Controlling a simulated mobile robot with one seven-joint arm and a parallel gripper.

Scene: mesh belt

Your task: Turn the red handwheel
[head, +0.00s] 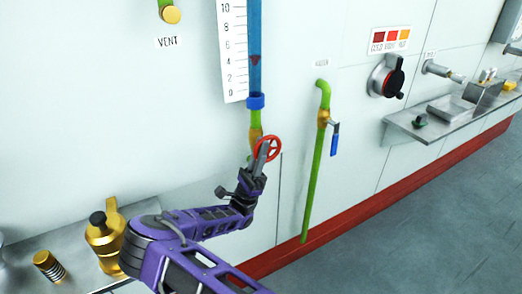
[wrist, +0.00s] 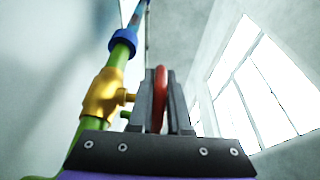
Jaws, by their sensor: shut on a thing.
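The red handwheel (head: 267,148) is on the brass valve (head: 256,136) at the lower part of a vertical pipe on the white wall. In the wrist view the handwheel (wrist: 160,98) is seen edge-on between the two fingers of my gripper (wrist: 160,112). My gripper (head: 262,156) is shut on its rim, in front of the valve. The brass valve body (wrist: 101,95) stands left of the fingers in the wrist view. The far part of the wheel is partly hidden by the fingers.
A scale (head: 232,50) stands beside the blue tube (head: 255,45) above the valve. To the right are a green pipe (head: 315,185) with a blue lever (head: 334,139), a dial (head: 386,77) and a metal shelf (head: 440,122). Brass parts (head: 104,240) stand at lower left.

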